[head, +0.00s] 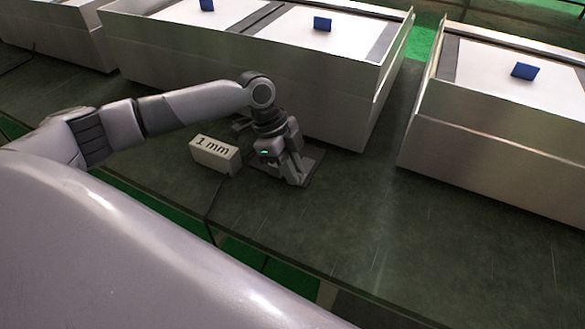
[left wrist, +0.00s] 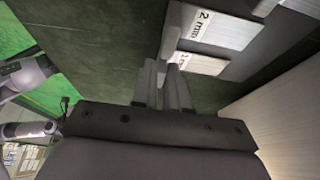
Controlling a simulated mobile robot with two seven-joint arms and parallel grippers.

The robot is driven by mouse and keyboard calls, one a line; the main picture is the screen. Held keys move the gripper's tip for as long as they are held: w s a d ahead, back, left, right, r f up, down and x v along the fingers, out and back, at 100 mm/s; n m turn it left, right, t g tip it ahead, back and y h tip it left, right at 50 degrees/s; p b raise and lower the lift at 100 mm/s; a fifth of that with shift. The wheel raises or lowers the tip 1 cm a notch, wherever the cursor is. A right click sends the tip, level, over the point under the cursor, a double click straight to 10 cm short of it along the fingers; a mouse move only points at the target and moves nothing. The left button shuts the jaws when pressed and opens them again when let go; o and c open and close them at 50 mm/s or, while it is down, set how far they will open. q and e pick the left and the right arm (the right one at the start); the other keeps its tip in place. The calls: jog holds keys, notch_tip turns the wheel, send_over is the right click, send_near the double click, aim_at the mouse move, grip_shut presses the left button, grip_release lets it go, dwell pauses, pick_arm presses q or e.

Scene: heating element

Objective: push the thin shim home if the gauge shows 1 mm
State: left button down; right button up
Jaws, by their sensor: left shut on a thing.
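The gauge (head: 215,154) is a pale block reading "1 mm" on the dark bench, left of my left gripper. My left gripper (head: 297,175) points down at a small dark fixture (head: 314,162) in front of the long metal box. In the left wrist view, my left gripper (left wrist: 164,68) is shut at the near edge of the thin shim (left wrist: 200,64), a pale plate whose "1" label is partly hidden by a finger. The held part is hidden between the fingers. The thick shim (left wrist: 228,30), marked "2 mm", lies beside it. My right gripper is out of view.
A long metal box (head: 230,65) with pale panels and blue tabs stands behind the fixture. Another metal box (head: 490,140) stands at the right. The dark bench (head: 400,235) is clear in front and to the right, with its front edge close.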

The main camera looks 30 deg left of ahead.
aim_at(307, 170)
pick_arm(q)
jog(key=shift+w+a, duration=0.15)
jog(key=shift+w, duration=1.95)
jog(key=c, duration=1.2)
grip_release()
jog(key=p+v, duration=0.1)
jog(key=v, duration=0.6)
